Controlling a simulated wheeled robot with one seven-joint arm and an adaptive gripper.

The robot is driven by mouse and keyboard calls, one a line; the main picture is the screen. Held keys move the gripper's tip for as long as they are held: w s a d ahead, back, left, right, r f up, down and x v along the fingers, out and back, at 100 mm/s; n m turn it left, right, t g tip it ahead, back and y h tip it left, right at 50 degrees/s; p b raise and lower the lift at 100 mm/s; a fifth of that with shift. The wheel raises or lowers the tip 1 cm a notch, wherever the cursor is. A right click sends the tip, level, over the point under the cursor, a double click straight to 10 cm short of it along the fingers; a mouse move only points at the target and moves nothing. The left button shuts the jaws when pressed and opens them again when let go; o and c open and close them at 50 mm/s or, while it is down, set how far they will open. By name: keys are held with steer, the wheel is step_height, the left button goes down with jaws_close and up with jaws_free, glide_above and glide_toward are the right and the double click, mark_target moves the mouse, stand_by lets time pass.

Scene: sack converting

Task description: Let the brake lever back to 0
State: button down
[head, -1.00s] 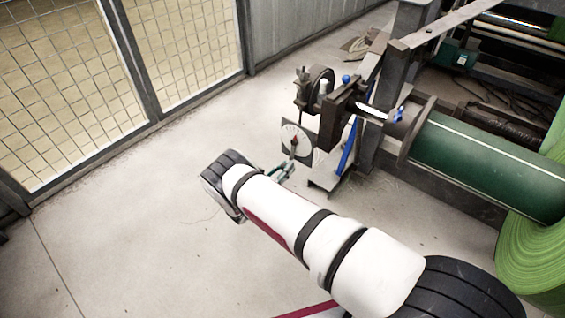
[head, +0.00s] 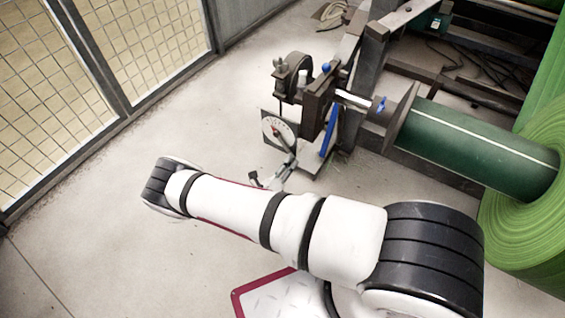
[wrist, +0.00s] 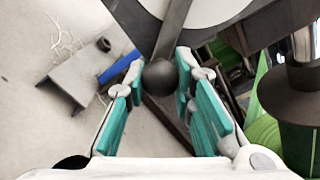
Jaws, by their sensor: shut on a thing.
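The brake lever's dark round knob (wrist: 160,77) sits between the teal pads of my gripper (wrist: 160,70) in the wrist view, and the gripper is shut on it. The lever's flat grey bar (wrist: 173,32) runs up from the knob to a pale plate. In the head view, the pale dial plate (head: 270,127) with a red mark hangs below the brake at the roll's shaft end. My gripper (head: 272,180) is just below that plate, partly hidden by my arm. The scale's figures are too small to read.
The green roll core (head: 470,145) and green sack material (head: 525,205) are at the right. A blue bar (head: 329,132) and a metal foot stand beside the dial. A mesh fence (head: 130,45) runs along the left. The floor between fence and machine is clear.

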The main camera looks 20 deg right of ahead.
steer(key=shift+s+d+r+n, duration=0.2)
steer(key=shift+s+r+n, duration=0.2)
steer(key=shift+n, duration=0.3)
steer(key=c, duration=1.3)
jaws_free()
steer(key=shift+c, duration=0.2)
steer(key=v, duration=1.2)
